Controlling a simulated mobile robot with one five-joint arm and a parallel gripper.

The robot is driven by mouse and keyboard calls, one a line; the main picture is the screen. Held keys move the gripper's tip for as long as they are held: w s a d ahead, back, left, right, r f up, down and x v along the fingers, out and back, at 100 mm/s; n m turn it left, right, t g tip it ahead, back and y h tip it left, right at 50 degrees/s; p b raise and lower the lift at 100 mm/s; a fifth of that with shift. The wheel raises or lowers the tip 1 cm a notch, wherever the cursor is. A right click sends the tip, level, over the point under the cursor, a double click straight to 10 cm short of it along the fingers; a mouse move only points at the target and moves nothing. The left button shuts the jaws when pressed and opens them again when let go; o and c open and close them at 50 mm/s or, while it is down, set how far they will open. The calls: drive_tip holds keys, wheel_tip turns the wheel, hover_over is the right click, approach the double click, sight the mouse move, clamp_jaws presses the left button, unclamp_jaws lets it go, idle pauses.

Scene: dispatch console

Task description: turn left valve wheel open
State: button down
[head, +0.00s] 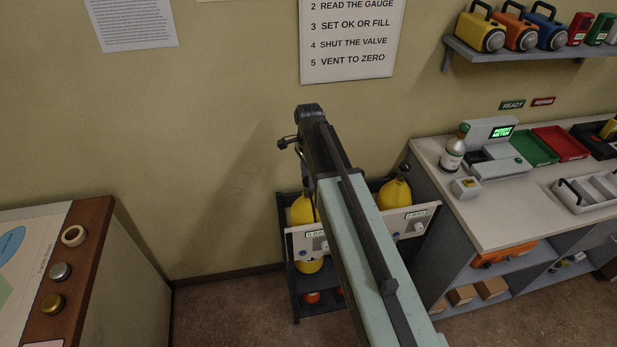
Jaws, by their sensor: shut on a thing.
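Two yellow cylinders stand in a dark rack (296,280) against the wall. The left cylinder (302,210) is partly covered by my arm, and its valve wheel is hidden behind my wrist. My gripper (307,184) points down at the top of the left cylinder, shut on the left valve wheel. Its fingertips are mostly hidden by my arm, so the wheel's angle cannot be seen. The right cylinder (396,194) has a dark valve wheel (404,168) on top, clear of my gripper. A white panel with a small green display (317,233) is in front of the left cylinder.
A workbench (480,215) at the right holds a meter (491,132), a small bottle (453,152) and green and red trays (533,147). A wooden-edged desk (78,255) stands at the left. Floor between desk and rack is clear.

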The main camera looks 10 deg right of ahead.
drive_tip(key=n, duration=0.5)
drive_tip(key=shift+n, duration=0.3)
drive_tip(key=n, duration=1.3)
drive_tip(key=shift+n, duration=0.3)
drive_tip(key=c, duration=0.9)
unclamp_jaws()
